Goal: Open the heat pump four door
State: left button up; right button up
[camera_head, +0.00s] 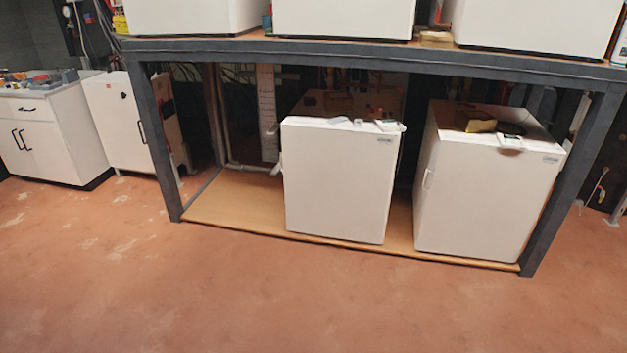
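Two white heat pumps stand on the low wooden board of a dark metal rack. The middle one (338,190) shows its front panel, with small items on top and a white handle-like part at its left edge. The right one (485,195) shows a closed front with a handle at its left side and a small label at upper right. Which of them is heat pump four I cannot tell. Parts of more white units (343,18) show on the upper shelf, cut off by the top edge. Neither of my grippers is in view.
The dark rack frame (152,135) has posts at both sides. The wooden board (232,200) is bare at its left. A white cabinet (45,140) with dark handles and another white unit (112,120) stand at the left. The reddish floor in front is clear.

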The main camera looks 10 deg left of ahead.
aim_at(338, 183)
jog(key=i+j+z, duration=0.45)
jog(key=i+j, duration=2)
jog(key=i, duration=0.1)
